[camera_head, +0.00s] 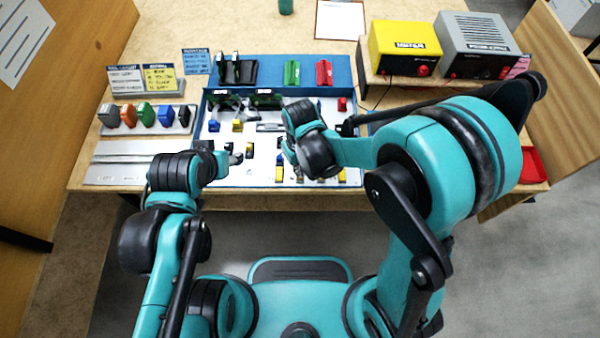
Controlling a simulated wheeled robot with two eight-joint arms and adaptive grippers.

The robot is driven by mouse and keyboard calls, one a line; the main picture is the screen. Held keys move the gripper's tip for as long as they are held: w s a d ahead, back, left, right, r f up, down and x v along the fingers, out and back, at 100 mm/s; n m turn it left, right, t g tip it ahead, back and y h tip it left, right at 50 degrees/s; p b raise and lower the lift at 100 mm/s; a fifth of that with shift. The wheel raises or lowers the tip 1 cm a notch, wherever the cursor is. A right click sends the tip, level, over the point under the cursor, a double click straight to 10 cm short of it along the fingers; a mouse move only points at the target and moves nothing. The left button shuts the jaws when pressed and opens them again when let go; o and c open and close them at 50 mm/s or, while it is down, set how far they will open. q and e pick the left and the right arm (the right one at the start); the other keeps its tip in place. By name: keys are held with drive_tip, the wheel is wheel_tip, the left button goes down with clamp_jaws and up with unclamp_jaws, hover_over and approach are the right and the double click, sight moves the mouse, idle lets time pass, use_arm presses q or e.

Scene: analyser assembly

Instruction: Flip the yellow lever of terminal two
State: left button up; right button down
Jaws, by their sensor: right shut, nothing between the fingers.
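A blue-edged board (222,181) with a white surface lies on the table and carries small coloured parts. Small yellow pieces show on it: one at the left (238,126), one at the front (279,174) and one at the front right (341,175). They are too small to tell which is the lever of terminal two. My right gripper (291,158) is shut and empty over the middle front of the board; its wrist hides the parts behind it. My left gripper (236,156) is over the board's left front; its fingers are too small to read.
A rack of coloured pieces (146,130) and a grey rail (130,172) lie left of the board. A yellow box (392,45) and a grey box (478,42) stand on a shelf at the back right. A red tray (533,167) is at the right.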

drive_tip(key=shift+f+b, duration=0.85)
drive_tip(key=shift+f, duration=0.2)
drive_tip(key=shift+r, duration=0.1)
drive_tip(key=shift+r+p, duration=2.7)
drive_tip(key=shift+r, duration=0.8)
